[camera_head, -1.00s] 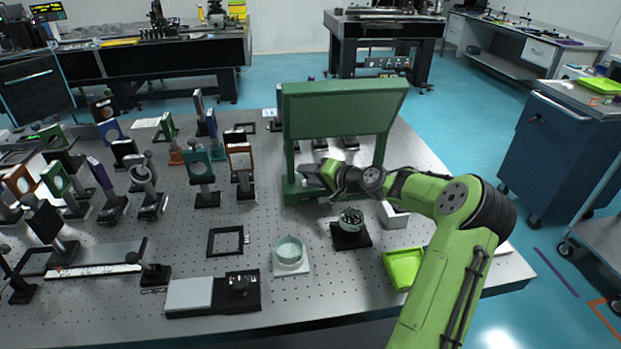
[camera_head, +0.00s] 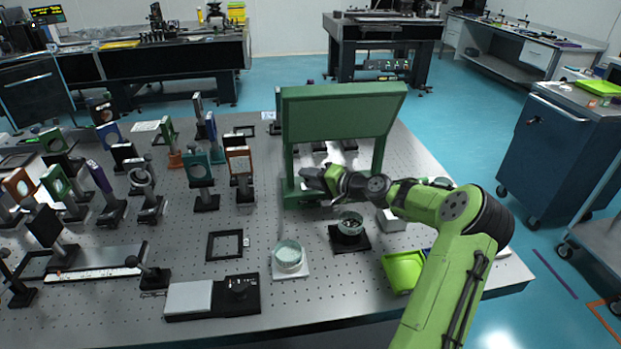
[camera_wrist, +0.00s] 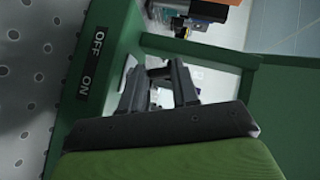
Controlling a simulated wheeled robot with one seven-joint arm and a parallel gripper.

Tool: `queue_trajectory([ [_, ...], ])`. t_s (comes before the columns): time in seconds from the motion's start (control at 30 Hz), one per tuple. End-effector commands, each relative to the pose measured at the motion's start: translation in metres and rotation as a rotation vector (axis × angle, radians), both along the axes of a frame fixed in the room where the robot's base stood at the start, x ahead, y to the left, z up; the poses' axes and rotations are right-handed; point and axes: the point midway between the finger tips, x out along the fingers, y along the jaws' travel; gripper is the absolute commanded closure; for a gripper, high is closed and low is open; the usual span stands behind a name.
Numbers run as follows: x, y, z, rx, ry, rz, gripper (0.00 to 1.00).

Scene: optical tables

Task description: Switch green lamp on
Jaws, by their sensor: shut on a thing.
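The green lamp (camera_head: 343,112) is a frame with a wide green panel on two posts, standing on the perforated table. In the wrist view its green post (camera_wrist: 110,50) carries a black label (camera_wrist: 91,65) reading OFF and ON. My gripper (camera_head: 313,178) is at the lamp's left post, near its base. In the wrist view its fingers (camera_wrist: 160,78) are close to the labelled post, with a pale part partly visible beside them. The fingers hide most of what they hold, and I cannot tell the switch position. No lit glow shows under the panel.
A round glass dish (camera_head: 288,255) and a black-based dish (camera_head: 349,228) stand in front of the lamp. Several optic mounts (camera_head: 200,170) fill the table's left side.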

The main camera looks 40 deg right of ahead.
Motion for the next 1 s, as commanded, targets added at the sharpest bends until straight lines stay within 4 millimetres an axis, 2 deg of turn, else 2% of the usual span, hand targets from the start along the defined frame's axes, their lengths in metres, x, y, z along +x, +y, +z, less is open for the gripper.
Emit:
queue_trajectory([
  [0.03, 0.000, 0.000, -0.001, 0.000, 0.002, -0.001, 0.67],
  [0.1, 0.000, 0.000, -0.001, 0.000, 0.002, -0.001, 0.60],
  [0.37, 0.000, 0.000, 0.000, -0.007, 0.004, 0.000, 0.60],
  [0.5, 0.002, 0.005, 0.001, -0.106, 0.047, 0.002, 0.60],
  [1.0, -0.102, -0.026, 0.043, -0.121, 0.061, -0.005, 0.60],
])
